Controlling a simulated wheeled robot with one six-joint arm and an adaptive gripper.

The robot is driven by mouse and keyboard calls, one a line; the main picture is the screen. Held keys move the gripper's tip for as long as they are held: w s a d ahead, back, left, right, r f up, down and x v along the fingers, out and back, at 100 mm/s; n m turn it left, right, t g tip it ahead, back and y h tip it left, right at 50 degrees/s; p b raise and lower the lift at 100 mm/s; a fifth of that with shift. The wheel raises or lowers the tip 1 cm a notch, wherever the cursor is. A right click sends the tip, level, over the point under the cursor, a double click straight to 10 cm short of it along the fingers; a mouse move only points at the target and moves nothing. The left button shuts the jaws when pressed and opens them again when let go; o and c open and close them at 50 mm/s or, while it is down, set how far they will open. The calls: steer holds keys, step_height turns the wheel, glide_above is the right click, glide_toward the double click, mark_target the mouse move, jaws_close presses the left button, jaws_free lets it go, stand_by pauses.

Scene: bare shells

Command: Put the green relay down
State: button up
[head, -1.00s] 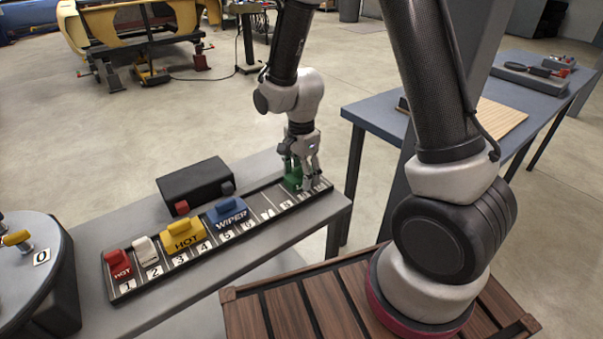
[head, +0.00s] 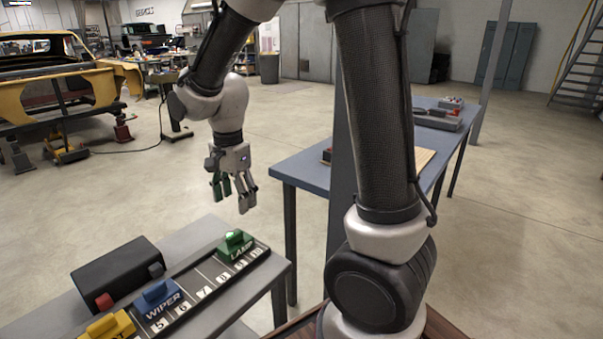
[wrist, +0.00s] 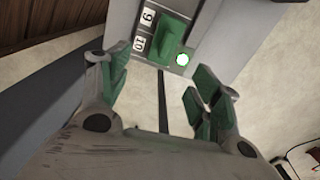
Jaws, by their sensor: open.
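The green relay (head: 236,245) sits upright on the numbered black rail (head: 190,308) near its far right end, with lettering on its front that seems to start "LAM". In the wrist view the relay (wrist: 160,42) lies ahead of the fingers, beside the labels 9 and 10. My gripper (head: 234,194) is open and empty, above and apart from the relay. Its green-padded fingers (wrist: 160,98) are spread in the wrist view.
A blue WIPER relay (head: 158,300) and a yellow relay (head: 108,327) sit farther left on the rail. A black box (head: 118,276) with a red button stands behind them. A blue table (head: 300,172) stands at the right.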

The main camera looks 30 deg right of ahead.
steer(key=s+d+r+n+t, duration=0.2)
steer(key=s+d+r+n, duration=0.4)
steer(key=s, duration=0.3)
steer(key=s+d+r+n+t, duration=0.2)
steer(key=s+d+r+n, duration=0.5)
steer(key=s, duration=0.2)
steer(key=shift+s+d, duration=0.15)
steer(key=shift+d, duration=0.2)
